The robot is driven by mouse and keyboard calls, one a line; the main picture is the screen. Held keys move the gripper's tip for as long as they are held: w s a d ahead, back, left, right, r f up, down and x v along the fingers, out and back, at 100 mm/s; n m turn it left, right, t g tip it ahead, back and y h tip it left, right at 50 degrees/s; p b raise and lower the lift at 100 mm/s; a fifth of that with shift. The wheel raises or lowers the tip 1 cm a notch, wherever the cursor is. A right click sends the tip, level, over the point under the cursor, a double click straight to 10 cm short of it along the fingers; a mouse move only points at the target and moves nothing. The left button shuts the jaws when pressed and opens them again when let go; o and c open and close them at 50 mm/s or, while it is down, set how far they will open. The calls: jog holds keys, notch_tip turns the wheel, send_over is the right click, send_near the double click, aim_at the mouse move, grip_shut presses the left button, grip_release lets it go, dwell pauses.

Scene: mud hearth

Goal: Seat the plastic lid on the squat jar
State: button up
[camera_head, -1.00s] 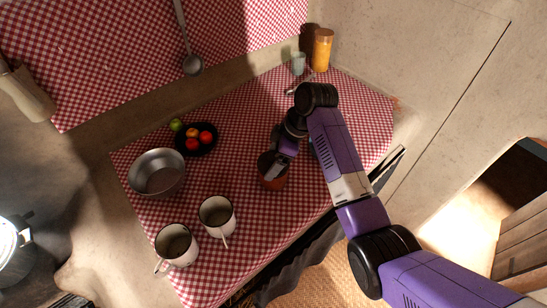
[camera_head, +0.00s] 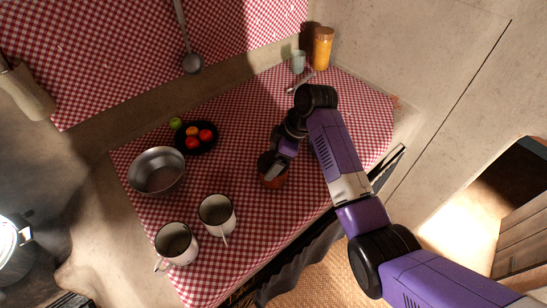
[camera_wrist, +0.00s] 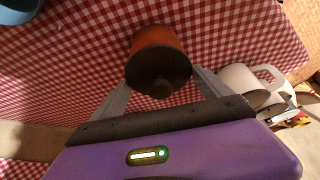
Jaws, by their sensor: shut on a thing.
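The squat jar (camera_head: 272,181) is orange-red and stands on the checked cloth near the front edge, partly hidden by my gripper (camera_head: 276,168). In the wrist view the jar's side (camera_wrist: 155,40) shows behind a dark round lid (camera_wrist: 150,66) with a small knob. My gripper (camera_wrist: 163,80) is shut on the lid, one finger at each side. The lid is over the jar's mouth and looks roughly centred. I cannot tell whether it rests on the rim or is slightly above it.
Two white mugs (camera_head: 217,214) (camera_head: 177,244) and a metal bowl (camera_head: 157,173) stand to the left. A dark plate (camera_head: 210,149) holds several fruits. A pale blue glass (camera_head: 298,63) and a tall orange jar (camera_head: 322,50) stand at the back.

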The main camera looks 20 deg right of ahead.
jog(key=shift+f, duration=0.1)
dwell(0.3)
jog(key=o, duration=1.1)
jog(key=shift+r+p, duration=3.2)
jog(key=shift+r, duration=0.35)
